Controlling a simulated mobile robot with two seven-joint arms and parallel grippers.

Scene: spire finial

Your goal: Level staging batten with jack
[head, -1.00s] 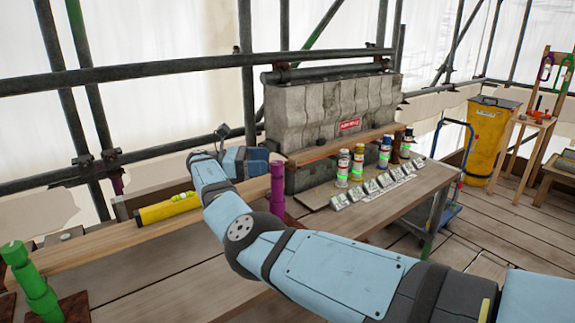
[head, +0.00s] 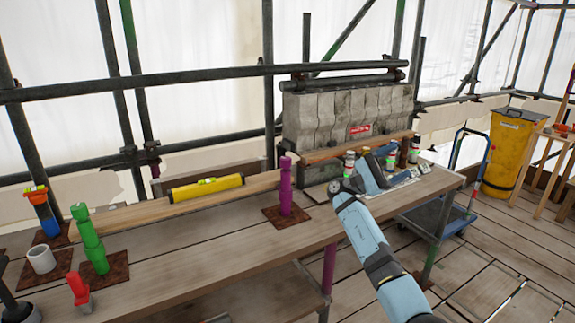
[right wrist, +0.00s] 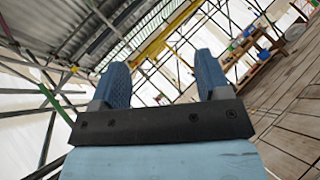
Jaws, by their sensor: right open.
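The wooden batten (head: 130,214) lies lengthwise behind the jacks in the head view. A yellow spirit level (head: 207,188) rests on it. Whether the batten is level I cannot tell. A purple jack (head: 285,185) stands upright on a brown plate near its right part. A green jack (head: 90,242) stands on another brown plate near its left end. A blue post with an orange top (head: 45,212) stands farther left. My right gripper (head: 386,153) is beside the bottles, right of the purple jack. Its fingers are apart and empty in the right wrist view (right wrist: 168,80). My left gripper is out of view.
Bottles (head: 348,165) and small labelled items are partly hidden by my right arm. A white cup (head: 40,259) and red-topped tool (head: 78,290) are at left. Scaffold tubes (head: 180,80) cross behind.

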